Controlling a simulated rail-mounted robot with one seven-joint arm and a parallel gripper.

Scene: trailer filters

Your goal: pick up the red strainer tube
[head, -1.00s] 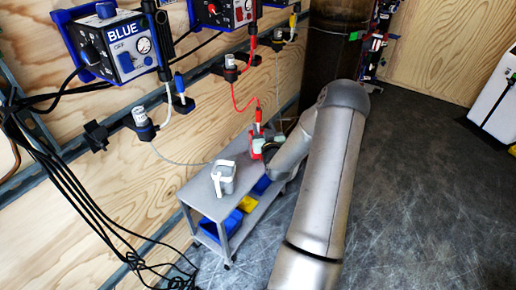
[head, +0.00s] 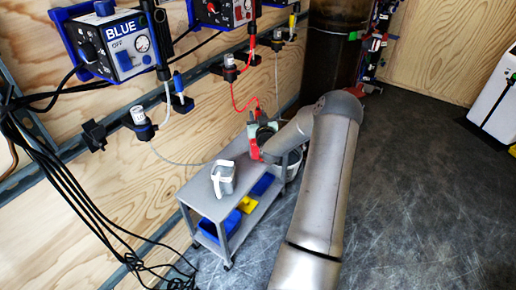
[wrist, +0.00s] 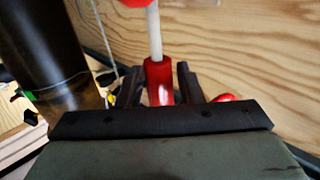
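The red strainer tube, with a red lower part (wrist: 159,78) and a white stem above it, stands near upright ahead of my gripper in the wrist view. My gripper's two black fingers (wrist: 159,88) stand on either side of the red part, with a narrow gap showing on each side, so they look open around or just short of it. In the head view my gripper (head: 264,132) is at the far end of the cart, beside the red parts under the red hose; the tube there is largely hidden.
The plywood wall holds the BLUE unit (head: 120,48) and hoses. A dark cylinder (head: 333,50) stands behind.

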